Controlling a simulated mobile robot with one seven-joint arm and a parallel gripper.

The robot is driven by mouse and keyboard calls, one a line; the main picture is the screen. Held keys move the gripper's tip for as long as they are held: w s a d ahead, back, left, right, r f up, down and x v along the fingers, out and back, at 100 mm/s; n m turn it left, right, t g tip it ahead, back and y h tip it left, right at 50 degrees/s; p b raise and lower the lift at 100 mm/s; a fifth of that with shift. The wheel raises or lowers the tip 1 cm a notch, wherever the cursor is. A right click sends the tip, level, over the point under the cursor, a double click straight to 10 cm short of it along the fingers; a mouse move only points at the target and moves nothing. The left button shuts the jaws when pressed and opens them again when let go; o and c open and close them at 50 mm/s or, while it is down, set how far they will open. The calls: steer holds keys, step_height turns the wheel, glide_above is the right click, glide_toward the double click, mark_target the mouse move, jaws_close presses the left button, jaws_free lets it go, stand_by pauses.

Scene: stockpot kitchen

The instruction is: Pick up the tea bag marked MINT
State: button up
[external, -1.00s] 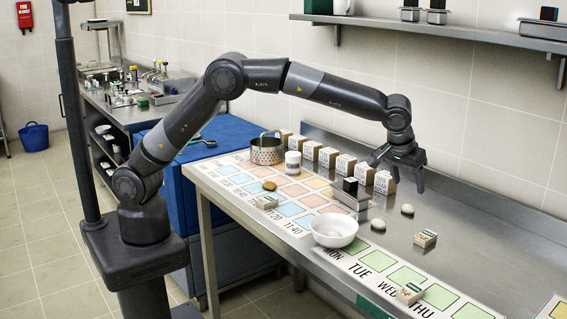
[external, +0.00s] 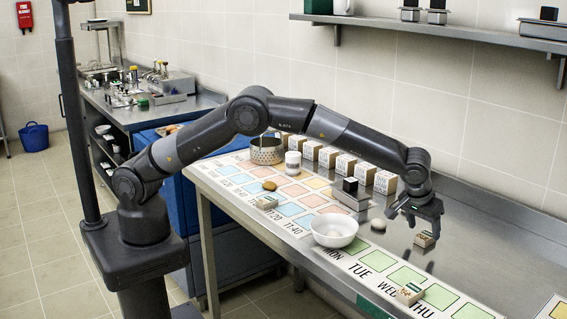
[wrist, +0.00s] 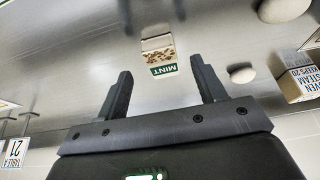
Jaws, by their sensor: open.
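The tea bag marked MINT (wrist: 159,55) is a small pale packet with a green band. In the wrist view it lies on the steel counter between and beyond my two fingers, and its label reads upside down. In the external view it shows at the right of the counter (external: 424,239), just below my gripper (external: 414,222). My gripper is open and empty, pointing down above it. I cannot tell the exact gap between fingers and packet.
A pale egg-like object (external: 378,225) lies left of my gripper. A similar packet (external: 409,293) lies near the front edge by THU. A white bowl (external: 334,229) and a row of printed boxes (external: 346,165) stand further left. The counter to the right (external: 490,250) is clear.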

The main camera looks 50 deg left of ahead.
mark_target(425, 236)
steer(key=x, duration=0.3)
steer(key=shift+w+a+f, duration=0.1)
steer(key=shift+w+f, duration=0.05)
steer(key=shift+w, duration=0.05)
steer(key=shift+c, duration=0.5)
steer(key=c, duration=0.9)
steer(key=shift+c, duration=0.2)
